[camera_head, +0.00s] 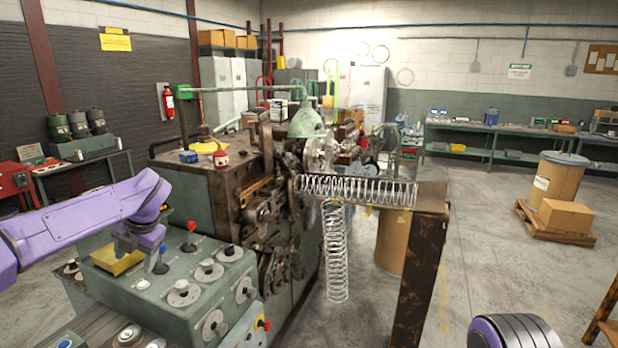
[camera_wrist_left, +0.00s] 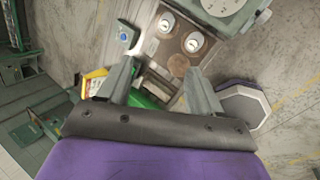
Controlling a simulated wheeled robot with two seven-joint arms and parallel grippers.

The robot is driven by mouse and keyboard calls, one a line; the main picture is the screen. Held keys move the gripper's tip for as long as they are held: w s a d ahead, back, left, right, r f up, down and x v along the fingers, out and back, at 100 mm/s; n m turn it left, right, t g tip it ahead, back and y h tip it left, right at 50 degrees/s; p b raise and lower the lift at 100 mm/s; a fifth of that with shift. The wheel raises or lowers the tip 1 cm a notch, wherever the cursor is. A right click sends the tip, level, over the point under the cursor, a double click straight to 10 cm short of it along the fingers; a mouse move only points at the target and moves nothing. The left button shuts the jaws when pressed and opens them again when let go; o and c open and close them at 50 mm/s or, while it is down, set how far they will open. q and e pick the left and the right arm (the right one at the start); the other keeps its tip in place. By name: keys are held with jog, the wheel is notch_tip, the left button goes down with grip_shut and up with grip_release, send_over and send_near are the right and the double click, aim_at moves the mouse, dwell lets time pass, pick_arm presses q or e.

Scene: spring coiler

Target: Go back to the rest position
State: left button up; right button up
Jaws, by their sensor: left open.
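My left gripper (camera_head: 138,250) hangs above the left part of the grey-green control console (camera_head: 205,290) in the head view. A blue-knobbed lever (camera_head: 162,256) and a red-knobbed lever (camera_head: 190,235) stand close to its right. In the left wrist view my left gripper (camera_wrist_left: 160,88) has its two fingers spread, with nothing held between them. Beyond the fingers are a plate with two white buttons (camera_wrist_left: 181,30) and a blue button (camera_wrist_left: 124,37). Whether the fingers touch the console cannot be told. My right gripper is out of view.
The spring coiling machine (camera_head: 215,180) stands right behind the console. A spring lies in the trough (camera_head: 360,190), and another spring (camera_head: 335,255) hangs below it. A rusty post (camera_head: 422,270) supports the trough end. Open floor (camera_head: 490,260) lies to the right, before a drum (camera_head: 558,180) on a pallet.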

pick_arm(q)
jog(key=s+d+f+m+t+b, duration=0.2)
jog(key=s+d+f+m, duration=0.3)
jog(key=f, duration=0.6)
jog(key=s+d+f+m+t+y+b, duration=0.1)
jog(key=d+f+m+t+b, duration=0.15)
jog(key=f+m, duration=0.65)
jog(key=s+d+f+m+t+b, duration=0.2)
jog(key=s+d+f+m, duration=0.2)
jog(key=f, duration=1)
jog(key=s+f+m+g+h+b, duration=0.1)
jog(key=s+f+m+b, duration=0.1)
jog(key=s+f, duration=0.4)
jog(key=s+a+f+m+g+h+b, duration=0.1)
jog(key=s+f, duration=0.6)
jog(key=s, duration=0.8)
jog(key=s+a+f+m+g+b, duration=0.1)
jog(key=s+f+m+g+b, duration=0.2)
jog(key=s, duration=0.8)
notch_tip(320, 180, down, 4)
jog(key=m+b, duration=0.2)
jog(key=m, duration=0.2)
jog(key=shift+h, duration=0.4)
jog(key=shift+a, duration=0.1)
